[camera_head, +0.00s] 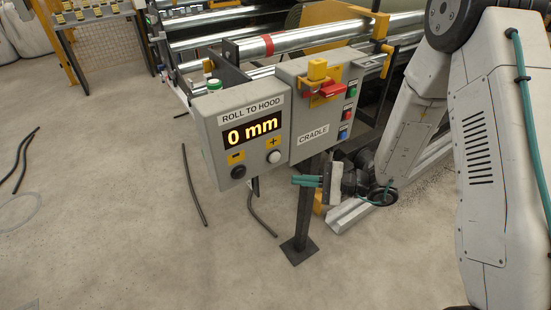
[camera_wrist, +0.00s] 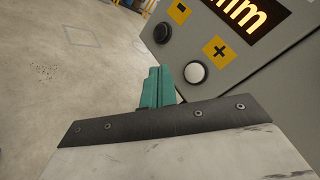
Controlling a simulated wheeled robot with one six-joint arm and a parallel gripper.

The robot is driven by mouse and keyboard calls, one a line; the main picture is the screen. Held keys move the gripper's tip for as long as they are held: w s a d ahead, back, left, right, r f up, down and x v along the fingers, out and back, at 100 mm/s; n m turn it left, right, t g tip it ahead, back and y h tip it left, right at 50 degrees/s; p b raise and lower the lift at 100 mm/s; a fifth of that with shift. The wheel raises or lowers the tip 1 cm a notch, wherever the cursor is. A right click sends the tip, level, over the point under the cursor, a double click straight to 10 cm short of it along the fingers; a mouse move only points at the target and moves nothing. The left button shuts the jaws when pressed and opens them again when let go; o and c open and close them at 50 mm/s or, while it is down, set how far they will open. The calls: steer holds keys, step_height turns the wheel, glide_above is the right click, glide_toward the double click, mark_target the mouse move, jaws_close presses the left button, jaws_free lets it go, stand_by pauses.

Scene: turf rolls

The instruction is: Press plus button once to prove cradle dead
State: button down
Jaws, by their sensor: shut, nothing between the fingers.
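The grey "ROLL TO HOOD" box (camera_head: 215,115) shows "0 mm" on its lit display (camera_head: 253,131). Its white plus button (camera_head: 274,157) sits under the yellow plus label, and its black minus button (camera_head: 238,172) is to the left. In the wrist view the white plus button (camera_wrist: 195,72) is just beyond and right of my fingertips. My gripper (camera_head: 306,181) is shut and empty, its teal fingers pointing left, below and right of the plus button in the head view. The fingers (camera_wrist: 158,88) appear apart from the button. The "CRADLE" box (camera_head: 312,120) adjoins on the right.
The cradle box carries a red lever with a yellow block (camera_head: 318,72) and a column of green, red and blue buttons (camera_head: 348,112). A dark post (camera_head: 303,215) stands beneath. Metal rollers (camera_head: 290,40) lie behind. Hoses (camera_head: 193,185) lie on open concrete at left.

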mark_target(271, 161)
steer(key=w+a, duration=0.3)
steer(key=w, duration=0.2)
steer(key=shift+w+a, duration=0.25)
steer(key=shift+a, duration=0.15)
stand_by(1.8)
steer(key=shift+w+a, duration=0.2)
steer(key=shift+w, duration=0.2)
steer(key=shift+w+a, duration=0.25)
steer(key=shift+w, duration=0.05)
stand_by(0.6)
steer(key=shift+s+d, duration=0.1)
stand_by(0.3)
steer(key=shift+s+d, duration=0.35)
steer(key=shift+s, duration=0.2)
steer(key=shift+s+d, duration=0.75)
steer(key=shift+s, duration=0.3)
steer(key=shift+s+d, duration=0.7)
steer(key=shift+s, duration=0.35)
